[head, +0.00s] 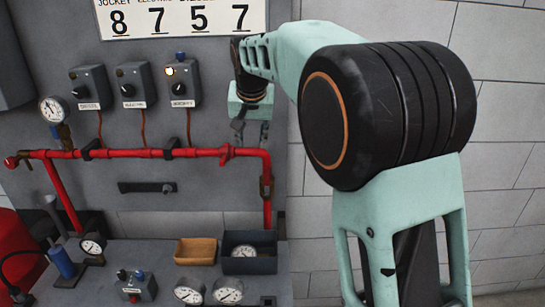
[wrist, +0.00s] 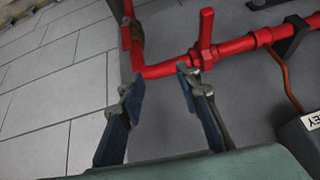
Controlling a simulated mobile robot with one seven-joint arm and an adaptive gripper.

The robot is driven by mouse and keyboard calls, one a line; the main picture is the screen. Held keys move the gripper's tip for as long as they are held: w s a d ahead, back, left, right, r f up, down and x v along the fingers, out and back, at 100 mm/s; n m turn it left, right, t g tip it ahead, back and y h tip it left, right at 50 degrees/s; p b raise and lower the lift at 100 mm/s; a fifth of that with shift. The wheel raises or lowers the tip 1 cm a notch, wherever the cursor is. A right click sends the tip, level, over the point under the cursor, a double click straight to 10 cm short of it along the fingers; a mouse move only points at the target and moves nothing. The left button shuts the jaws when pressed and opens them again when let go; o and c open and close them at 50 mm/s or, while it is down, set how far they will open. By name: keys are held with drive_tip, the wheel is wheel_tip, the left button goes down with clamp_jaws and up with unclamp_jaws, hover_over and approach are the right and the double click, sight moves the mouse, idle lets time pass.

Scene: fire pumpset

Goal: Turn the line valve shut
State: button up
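A red pipe (head: 190,153) runs level across the grey panel and turns down at its right end. A red valve (head: 226,155) sits on it just left of that corner. In the wrist view the valve (wrist: 205,52) has a flat red lever (wrist: 206,25) standing across the pipe. I cannot tell for certain that this is the line valve. My gripper (head: 251,130) hangs just above the pipe's right corner. In the wrist view my gripper (wrist: 159,88) has its fingers apart with nothing between them. The right fingertip appears close to the valve; contact cannot be told.
A brownish fitting (head: 266,187) sits on the downward pipe. Several switch boxes (head: 182,84) are above the pipe. Below, a bench holds a wooden tray (head: 195,251), a dark bin (head: 249,266) and loose gauges (head: 228,291). A pale block wall is at right.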

drive_tip(key=g, duration=0.2)
approach(267, 168)
drive_tip(key=shift+t+h, duration=0.3)
drive_tip(key=x, duration=0.7)
drive_tip(key=p+x, duration=0.1)
drive_tip(key=x, duration=0.3)
drive_tip(key=shift+s+a+f, duration=0.1)
drive_tip(key=shift+s+a, duration=0.15)
drive_tip(key=shift+a, duration=0.05)
drive_tip(key=shift+c, duration=0.4)
clamp_jaws()
